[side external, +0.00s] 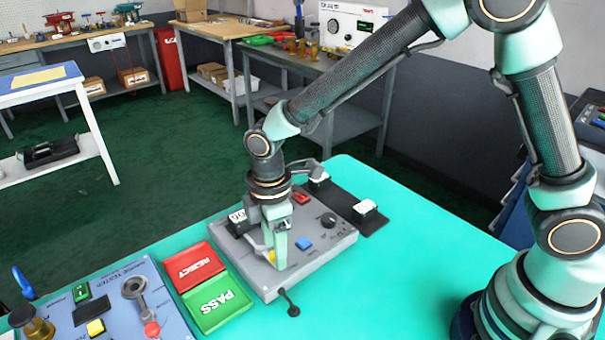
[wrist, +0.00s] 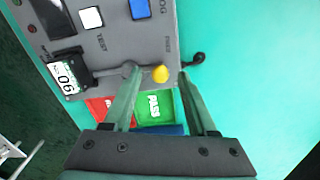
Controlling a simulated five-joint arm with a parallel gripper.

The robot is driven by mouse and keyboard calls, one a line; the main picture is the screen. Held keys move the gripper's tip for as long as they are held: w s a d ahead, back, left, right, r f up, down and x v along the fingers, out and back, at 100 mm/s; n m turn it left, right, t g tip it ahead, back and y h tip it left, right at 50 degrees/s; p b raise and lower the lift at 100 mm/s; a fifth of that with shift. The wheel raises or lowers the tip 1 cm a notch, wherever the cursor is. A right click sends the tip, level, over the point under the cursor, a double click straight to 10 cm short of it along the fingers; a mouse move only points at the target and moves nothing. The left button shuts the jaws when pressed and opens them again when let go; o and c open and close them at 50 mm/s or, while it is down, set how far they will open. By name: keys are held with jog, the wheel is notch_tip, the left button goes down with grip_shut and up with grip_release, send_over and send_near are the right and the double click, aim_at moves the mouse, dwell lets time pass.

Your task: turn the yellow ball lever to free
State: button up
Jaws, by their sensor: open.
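The yellow ball lever shows in the wrist view, its yellow ball (wrist: 160,75) right of a grey pivot, beside the FREE marking. My gripper (wrist: 158,73) is open, with one finger on each side of the ball in this view. Whether either finger touches it, I cannot tell. In the side external view my gripper (side external: 279,264) points down over the front of the grey valve panel (side external: 325,253). Only a little of the yellow lever (side external: 271,256) shows there, beside the finger; the rest is hidden.
The panel carries a blue button (side external: 303,243), a black knob (side external: 328,220) and a red part (side external: 301,198). The red REJECT tray (side external: 194,267) and green PASS tray (side external: 218,302) lie left.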

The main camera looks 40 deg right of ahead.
notch_tip(320, 180, up, 11)
jog(key=shift+r, duration=0.2)
dwell(0.4)
